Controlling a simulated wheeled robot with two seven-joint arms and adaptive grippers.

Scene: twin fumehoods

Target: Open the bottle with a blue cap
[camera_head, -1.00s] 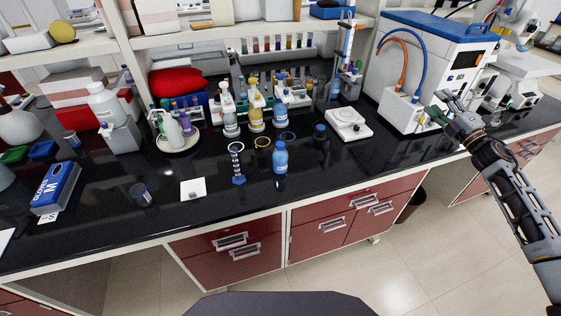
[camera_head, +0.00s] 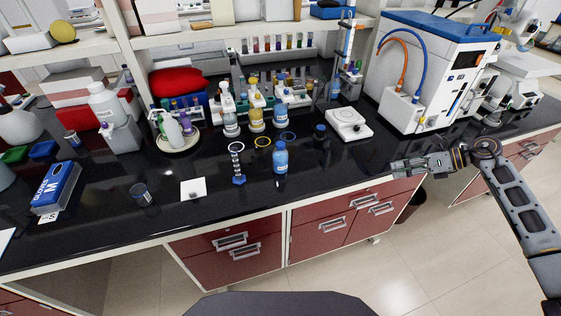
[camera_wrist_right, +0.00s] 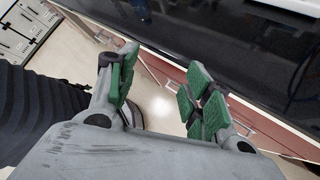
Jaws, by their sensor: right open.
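A small bottle with blue contents and a blue cap (camera_head: 280,160) stands upright near the front of the black bench, cap on. My right gripper (camera_head: 398,167) is well to the right of it, near the bench's front edge, with its fingers pointing left. In the right wrist view the green-padded fingers of my right gripper (camera_wrist_right: 158,85) are apart with nothing between them. The bottle does not show clearly in that view. My left gripper is not in view.
Several capped bottles (camera_head: 256,118) stand behind the blue one. A blue stirrer-like stand (camera_head: 238,165) is just left of it. A white hotplate-like device (camera_head: 348,122) and a dark blue-capped jar (camera_head: 319,131) stand behind right. The bench between bottle and gripper is clear.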

